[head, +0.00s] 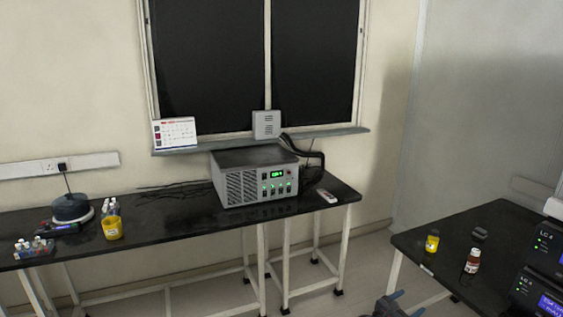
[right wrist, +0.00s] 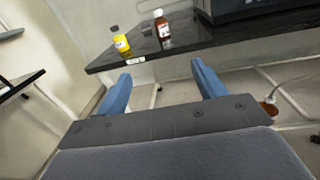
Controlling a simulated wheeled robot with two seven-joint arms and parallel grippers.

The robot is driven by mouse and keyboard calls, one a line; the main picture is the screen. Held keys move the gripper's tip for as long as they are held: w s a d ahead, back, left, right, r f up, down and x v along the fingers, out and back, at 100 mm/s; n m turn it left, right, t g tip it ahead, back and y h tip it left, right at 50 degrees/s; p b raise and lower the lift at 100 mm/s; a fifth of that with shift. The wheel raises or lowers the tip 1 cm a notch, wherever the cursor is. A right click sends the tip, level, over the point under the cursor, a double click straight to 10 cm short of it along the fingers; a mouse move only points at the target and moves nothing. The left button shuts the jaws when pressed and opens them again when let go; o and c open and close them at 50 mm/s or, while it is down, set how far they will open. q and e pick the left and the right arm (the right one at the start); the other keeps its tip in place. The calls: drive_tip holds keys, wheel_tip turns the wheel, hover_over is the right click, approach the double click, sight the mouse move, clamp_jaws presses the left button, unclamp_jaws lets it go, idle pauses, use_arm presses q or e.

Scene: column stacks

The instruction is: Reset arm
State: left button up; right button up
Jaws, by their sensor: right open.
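My right gripper (head: 390,304) shows at the bottom edge of the head view, low in front of the right-hand black bench (head: 420,252). In the right wrist view my right gripper (right wrist: 161,82) has its two blue fingers wide apart with nothing between them. Beyond the fingers is the bench edge with a yellow bottle (right wrist: 121,43) and a brown bottle (right wrist: 163,31) on top, clear of the gripper. My left gripper is not in view.
On the right bench stand the yellow bottle (head: 432,242), the brown bottle (head: 472,261) and dark instruments (head: 541,290). The back bench (head: 170,205) holds a grey power unit (head: 254,178), a yellow container (head: 112,228) and a round dark device (head: 71,208). Floor shows between the benches.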

drive_tip(key=w+a+f+m+y, duration=0.2)
drive_tip(key=a+f+m+y, duration=0.5)
drive_tip(key=m, duration=0.9)
drive_tip(key=s+a+f+m+g+y, duration=0.2)
drive_tip(key=s+a+f+m+y, duration=0.35)
drive_tip(key=s+a+f, duration=0.6)
drive_tip(key=s+a+f+g+y, duration=0.2)
drive_tip(key=s+a+f+y, duration=0.2)
drive_tip(key=s+f, duration=0.95)
drive_tip(key=s+f+g, duration=0.1)
drive_tip(key=s+f, duration=0.2)
drive_tip(key=s, duration=0.6)
drive_tip(key=s+a+f+g, duration=0.1)
drive_tip(key=s+f, duration=0.1)
drive_tip(key=s, duration=0.7)
drive_tip(key=s+f+g, duration=0.1)
drive_tip(key=s+f, duration=0.2)
drive_tip(key=s, duration=0.6)
drive_tip(key=shift+s+a+f+g, duration=0.2)
drive_tip(key=shift+a+f+g, duration=0.1)
drive_tip(key=shift+f, duration=0.05)
